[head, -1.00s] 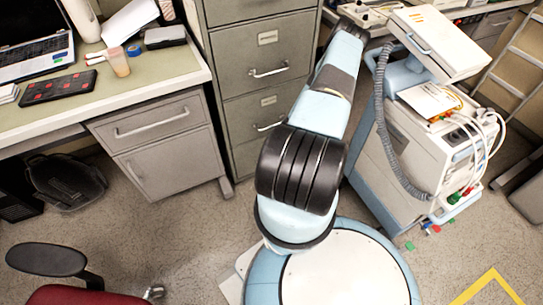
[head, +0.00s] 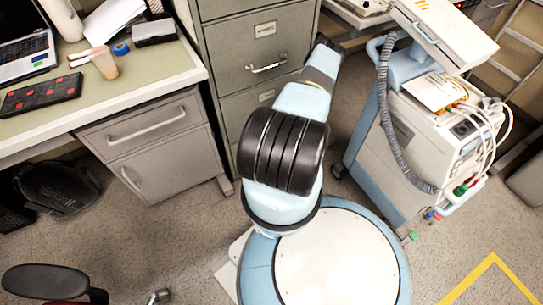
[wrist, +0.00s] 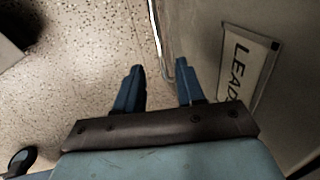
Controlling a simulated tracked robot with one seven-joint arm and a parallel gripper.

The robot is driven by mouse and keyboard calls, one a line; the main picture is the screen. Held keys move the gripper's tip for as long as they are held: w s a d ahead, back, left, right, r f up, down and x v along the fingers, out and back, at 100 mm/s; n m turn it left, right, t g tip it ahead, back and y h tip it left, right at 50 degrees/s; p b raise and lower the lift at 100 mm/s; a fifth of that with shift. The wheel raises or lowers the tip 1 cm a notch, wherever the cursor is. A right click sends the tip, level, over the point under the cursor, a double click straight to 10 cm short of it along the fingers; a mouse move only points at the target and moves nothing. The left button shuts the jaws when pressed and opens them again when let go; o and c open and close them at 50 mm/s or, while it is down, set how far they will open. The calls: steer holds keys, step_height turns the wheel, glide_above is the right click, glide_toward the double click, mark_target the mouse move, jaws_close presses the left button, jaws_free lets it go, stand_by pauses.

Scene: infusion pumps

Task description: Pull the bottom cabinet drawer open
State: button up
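The grey filing cabinet (head: 228,52) stands at the top centre of the head view. One drawer handle (head: 268,66) shows there; a lower drawer label (head: 266,97) is partly visible. My arm hides much of the lower front, including the bottom drawer. In the wrist view, a grey drawer front (wrist: 205,40) with a label reading "LEAD" (wrist: 246,62) is on the right. A thin metal bar (wrist: 154,35), apparently a handle seen edge-on, runs down along that front. My gripper (wrist: 160,80) is open and empty, with the bar's near end around the gap between its fingertips. Contact cannot be told.
A desk (head: 145,90) with a closed drawer and door unit (head: 165,140) stands left of the cabinet. A wheeled medical machine (head: 420,130) with hoses and cables stands close on the right. A chair (head: 45,280) is at the lower left.

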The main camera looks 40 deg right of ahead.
steer(key=f, duration=0.2)
steer(key=w+f, duration=0.1)
steer(key=f, duration=0.4)
steer(key=shift+w+d+f, duration=0.15)
steer(key=shift+d+f, duration=0.05)
jaws_close()
stand_by(0.5)
